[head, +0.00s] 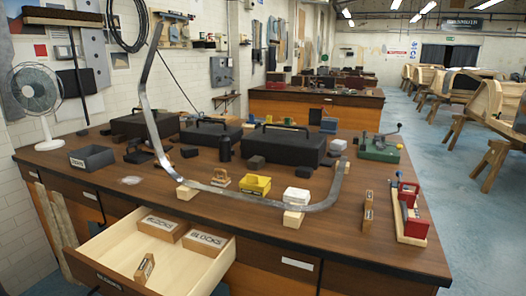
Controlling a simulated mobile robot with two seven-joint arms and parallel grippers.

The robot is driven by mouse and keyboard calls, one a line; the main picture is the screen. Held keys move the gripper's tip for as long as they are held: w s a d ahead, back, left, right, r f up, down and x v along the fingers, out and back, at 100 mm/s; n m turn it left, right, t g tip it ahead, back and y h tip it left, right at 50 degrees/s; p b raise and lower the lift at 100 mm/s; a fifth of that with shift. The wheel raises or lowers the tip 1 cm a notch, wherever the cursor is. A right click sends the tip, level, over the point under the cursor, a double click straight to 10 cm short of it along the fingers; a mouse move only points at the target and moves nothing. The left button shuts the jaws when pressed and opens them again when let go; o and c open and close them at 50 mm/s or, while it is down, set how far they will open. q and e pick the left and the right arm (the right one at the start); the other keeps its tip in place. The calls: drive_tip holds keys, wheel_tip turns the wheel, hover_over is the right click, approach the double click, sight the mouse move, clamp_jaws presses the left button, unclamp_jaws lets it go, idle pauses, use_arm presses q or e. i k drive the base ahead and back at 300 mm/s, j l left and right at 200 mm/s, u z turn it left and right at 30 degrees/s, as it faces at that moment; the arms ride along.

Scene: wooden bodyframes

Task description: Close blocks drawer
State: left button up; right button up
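The blocks drawer (108,247) is pulled out from the front of the wooden workbench (120,195), at the lower left. Its inside is pale wood, and its front panel carries a label at the bottom edge of the view. A small wooden block (144,267) stands nearer the front. The lowest part of the drawer front is cut off. Neither of my grippers can be made out.
A bent metal strip (240,197) rests on small blocks on the bench top. Black cases (290,146), a white fan (36,92), a green tool (380,147) and a red-and-wood fixture (410,213) also stand there. Open floor (470,225) lies at the right.

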sight(191, 258)
drive_tip(key=l+u, duration=0.35)
drive_tip(key=i+l+u, duration=0.1)
drive_tip(key=u, duration=0.25)
drive_tip(key=l+u, duration=0.35)
